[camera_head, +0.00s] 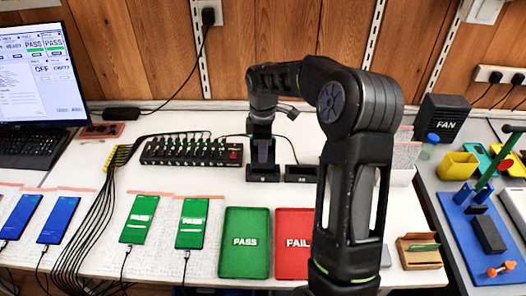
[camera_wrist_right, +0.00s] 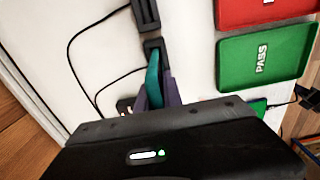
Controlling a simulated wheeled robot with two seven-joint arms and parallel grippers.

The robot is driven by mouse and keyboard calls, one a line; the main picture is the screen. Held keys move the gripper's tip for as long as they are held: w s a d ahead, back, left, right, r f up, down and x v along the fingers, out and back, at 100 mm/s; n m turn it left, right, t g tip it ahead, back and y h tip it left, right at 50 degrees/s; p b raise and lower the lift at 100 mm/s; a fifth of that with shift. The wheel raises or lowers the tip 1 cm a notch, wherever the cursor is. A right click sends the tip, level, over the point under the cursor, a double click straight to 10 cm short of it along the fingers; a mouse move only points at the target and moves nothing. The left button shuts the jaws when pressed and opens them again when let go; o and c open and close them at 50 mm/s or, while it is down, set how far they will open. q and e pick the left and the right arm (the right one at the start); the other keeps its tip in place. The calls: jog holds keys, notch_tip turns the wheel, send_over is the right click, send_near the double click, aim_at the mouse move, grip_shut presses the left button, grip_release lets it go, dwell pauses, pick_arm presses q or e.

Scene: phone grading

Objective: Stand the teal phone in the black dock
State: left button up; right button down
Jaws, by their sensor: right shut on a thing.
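The teal phone (camera_wrist_right: 153,82) shows as a thin upright slab in the right wrist view, with purple surfaces on both sides of it. My right gripper (camera_head: 263,144) is shut on the phone, directly above the left one of two black docks. The phone's lower end meets this black dock (camera_head: 263,175), which also shows in the wrist view (camera_wrist_right: 154,46). I cannot tell whether the phone is fully seated in the slot. In the head view the gripper hides most of the phone. My left gripper is not in view.
A second black dock (camera_head: 300,174) stands just right of the first. A black hub (camera_head: 190,152) with cables is on the left. A green PASS tray (camera_head: 245,265) and a red FAIL tray (camera_head: 290,268) lie in front. My right arm covers the middle right.

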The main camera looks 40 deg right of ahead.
jog(key=shift+f, duration=0.5)
jog(key=c, duration=1.4)
grip_release()
jog(key=shift+r+p, duration=2.55)
jog(key=shift+r, duration=1)
jog(key=shift+a, duration=0.1)
